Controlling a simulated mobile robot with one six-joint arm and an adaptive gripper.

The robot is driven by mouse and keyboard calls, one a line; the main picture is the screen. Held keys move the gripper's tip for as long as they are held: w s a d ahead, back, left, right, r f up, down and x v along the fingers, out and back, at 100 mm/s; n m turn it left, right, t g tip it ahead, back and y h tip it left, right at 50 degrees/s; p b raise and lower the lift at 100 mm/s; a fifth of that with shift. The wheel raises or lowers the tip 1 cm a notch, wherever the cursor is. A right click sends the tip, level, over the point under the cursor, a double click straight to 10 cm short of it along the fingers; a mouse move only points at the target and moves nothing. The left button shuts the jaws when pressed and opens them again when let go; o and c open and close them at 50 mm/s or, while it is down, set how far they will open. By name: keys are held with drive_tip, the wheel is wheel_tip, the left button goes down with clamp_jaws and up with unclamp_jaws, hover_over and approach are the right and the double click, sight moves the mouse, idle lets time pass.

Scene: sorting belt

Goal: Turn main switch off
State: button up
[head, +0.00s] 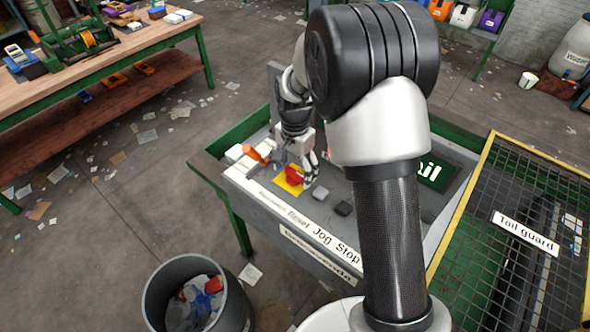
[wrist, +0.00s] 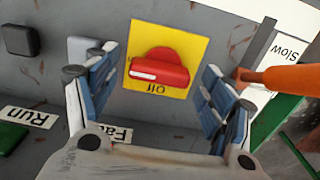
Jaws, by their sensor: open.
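The main switch is a red knob (head: 293,174) on a yellow plate (head: 285,187) on the grey control panel. In the wrist view the red knob (wrist: 160,68) lies with its bar across the picture. The yellow plate (wrist: 190,42) carries an upside-down "Off" label (wrist: 157,88) below the knob. My gripper (head: 297,163) is over the panel at the switch. In the wrist view my gripper (wrist: 158,72) is open, with one finger to the left and one to the right of the plate. Nothing is between the fingers except the switch beyond them; I cannot tell any contact.
An orange lever (head: 255,155) stands close left of the gripper; it also shows in the wrist view (wrist: 285,80), near the right finger. A grey button (head: 320,193) and a black button (head: 343,208) sit nearby. A mesh guard (head: 490,255) lies right, a bin (head: 160,305) below.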

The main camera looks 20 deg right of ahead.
drive_tip(key=shift+f, duration=0.1)
drive_tip(key=shift+c, duration=0.4)
drive_tip(key=c, duration=1)
